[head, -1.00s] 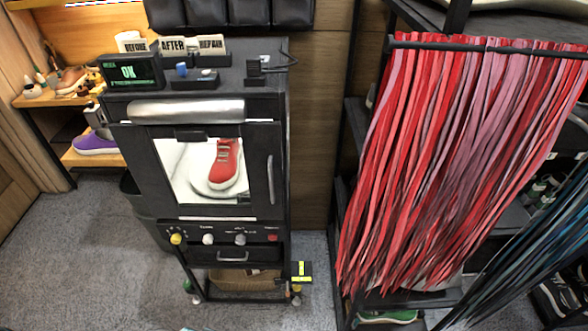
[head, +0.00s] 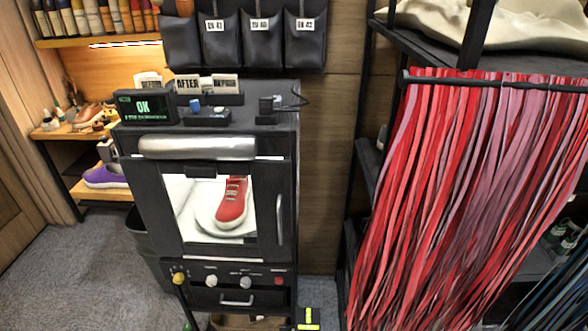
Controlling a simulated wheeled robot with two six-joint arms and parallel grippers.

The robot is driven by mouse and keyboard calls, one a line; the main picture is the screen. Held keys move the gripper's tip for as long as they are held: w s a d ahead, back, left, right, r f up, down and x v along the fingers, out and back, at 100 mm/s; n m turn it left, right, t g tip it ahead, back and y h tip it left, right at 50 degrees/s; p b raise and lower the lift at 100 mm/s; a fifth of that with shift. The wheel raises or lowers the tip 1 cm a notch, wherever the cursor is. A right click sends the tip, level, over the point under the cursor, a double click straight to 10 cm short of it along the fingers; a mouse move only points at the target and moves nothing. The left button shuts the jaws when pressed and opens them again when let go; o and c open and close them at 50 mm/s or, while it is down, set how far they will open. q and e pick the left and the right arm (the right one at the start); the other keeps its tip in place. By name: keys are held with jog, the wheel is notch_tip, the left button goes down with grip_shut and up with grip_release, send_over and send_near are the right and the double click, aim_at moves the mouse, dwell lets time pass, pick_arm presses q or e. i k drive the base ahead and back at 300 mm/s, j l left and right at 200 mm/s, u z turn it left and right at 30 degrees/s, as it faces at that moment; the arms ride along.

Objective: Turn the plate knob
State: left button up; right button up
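The black cleaning cabinet (head: 280,215) stands in the middle of the head view, with a row of knobs below its window. A yellow knob (head: 179,278) is at the left end of the row. Two pale knobs, the left one (head: 211,281) and the right one (head: 246,283), sit to its right. Small labels above them are too blurred to read, so I cannot tell which is the plate knob. A red sneaker (head: 232,203) stands on a round white plate (head: 207,222) behind the window. Neither of my grippers is in view.
Red and pink strips (head: 450,190) hang from a rack at the right. Shelves with shoes are at the left. Grey floor (head: 75,265) is open at front left.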

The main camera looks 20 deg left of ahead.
aim_at(211, 281)
jog(key=u, duration=1)
